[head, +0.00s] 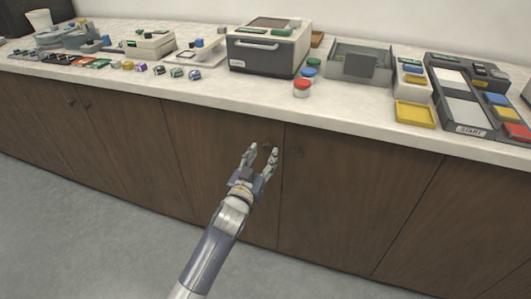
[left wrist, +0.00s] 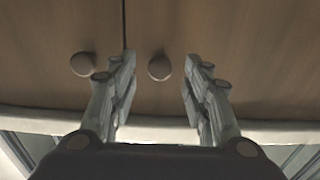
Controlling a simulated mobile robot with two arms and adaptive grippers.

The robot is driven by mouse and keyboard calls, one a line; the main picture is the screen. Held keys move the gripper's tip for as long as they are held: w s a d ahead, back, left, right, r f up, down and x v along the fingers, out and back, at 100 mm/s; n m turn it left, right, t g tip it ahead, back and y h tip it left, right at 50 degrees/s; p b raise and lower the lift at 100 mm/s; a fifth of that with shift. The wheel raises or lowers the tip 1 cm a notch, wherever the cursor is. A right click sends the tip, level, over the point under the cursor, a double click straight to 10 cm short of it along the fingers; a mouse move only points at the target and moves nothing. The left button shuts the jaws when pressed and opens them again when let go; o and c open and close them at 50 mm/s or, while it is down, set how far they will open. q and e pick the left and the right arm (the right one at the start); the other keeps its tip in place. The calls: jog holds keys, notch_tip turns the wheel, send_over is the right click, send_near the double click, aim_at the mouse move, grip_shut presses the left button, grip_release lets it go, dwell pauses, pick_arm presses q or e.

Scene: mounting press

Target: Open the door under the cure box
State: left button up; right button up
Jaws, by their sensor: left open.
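The cure box (head: 262,54) appears to be the pale box with a front handle on the counter. Below it is a brown wooden cabinet door (head: 215,135), with a dark round knob (head: 266,147) near its right edge. My left gripper (head: 261,155) is open in front of this door at the knob. In the left wrist view, the door's knob (left wrist: 160,67) shows between the spread fingers of the left gripper (left wrist: 160,72), apart from both. A second knob (left wrist: 83,64) is across the door seam, outside the fingers. The door looks shut. My right gripper is not in view.
The pale countertop (head: 200,92) overhangs the cabinet fronts, and its edge shows low in the left wrist view (left wrist: 160,130). A red-topped jar (head: 302,88) stands near the counter edge. The grey floor (head: 90,220) before the cabinets is clear.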

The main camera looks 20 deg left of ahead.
pick_arm(q)
jog(key=shift+w, duration=1.45)
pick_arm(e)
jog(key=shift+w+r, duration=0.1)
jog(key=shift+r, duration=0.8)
pick_arm(q)
grip_shut()
